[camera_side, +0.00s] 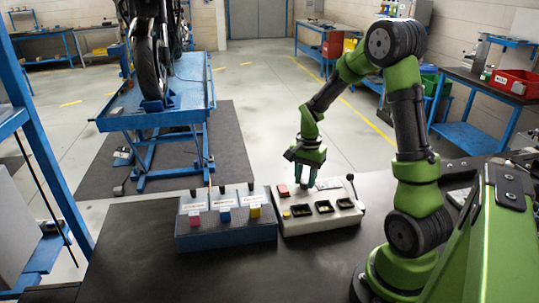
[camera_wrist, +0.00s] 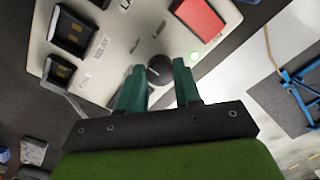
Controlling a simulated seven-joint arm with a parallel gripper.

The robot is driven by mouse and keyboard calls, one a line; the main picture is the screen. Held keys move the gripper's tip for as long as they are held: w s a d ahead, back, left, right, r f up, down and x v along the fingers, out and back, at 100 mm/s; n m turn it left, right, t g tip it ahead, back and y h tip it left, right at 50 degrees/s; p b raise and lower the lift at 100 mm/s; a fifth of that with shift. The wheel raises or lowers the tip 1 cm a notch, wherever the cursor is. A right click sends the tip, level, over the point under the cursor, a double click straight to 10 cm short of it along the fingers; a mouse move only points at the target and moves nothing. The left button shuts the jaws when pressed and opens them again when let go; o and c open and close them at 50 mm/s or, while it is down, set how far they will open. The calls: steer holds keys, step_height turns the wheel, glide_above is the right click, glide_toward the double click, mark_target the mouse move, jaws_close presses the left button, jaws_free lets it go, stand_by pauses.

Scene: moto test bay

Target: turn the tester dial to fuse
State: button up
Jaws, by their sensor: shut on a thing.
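The tester (camera_side: 290,227) is a pale box with recessed black sockets on the bench; its panel (camera_wrist: 118,72) fills the upper wrist view. The dark round dial (camera_wrist: 160,68) stands on the panel between my fingertips. My gripper (camera_wrist: 158,78), also in the side view (camera_side: 306,182), points down at the tester, its green fingers closed on the dial from both sides. Small labels (camera_wrist: 99,47) lie beside the dial; one seems to read RELAY, the others are hard to read. The dial's pointer direction cannot be told. In the side view my gripper hides the dial.
A blue-grey box (camera_side: 226,238) with pink, blue and yellow marks stands just left. The bench front (camera_side: 150,270) is clear.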

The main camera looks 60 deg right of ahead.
mark_target(306, 181)
steer(key=shift+n, duration=0.3)
steer(key=n, duration=0.9)
stand_by(0.6)
steer(key=o, duration=1)
steer(key=shift+o, duration=0.2)
step_height(306, 181, up, 17)
steer(key=shift+d, duration=0.15)
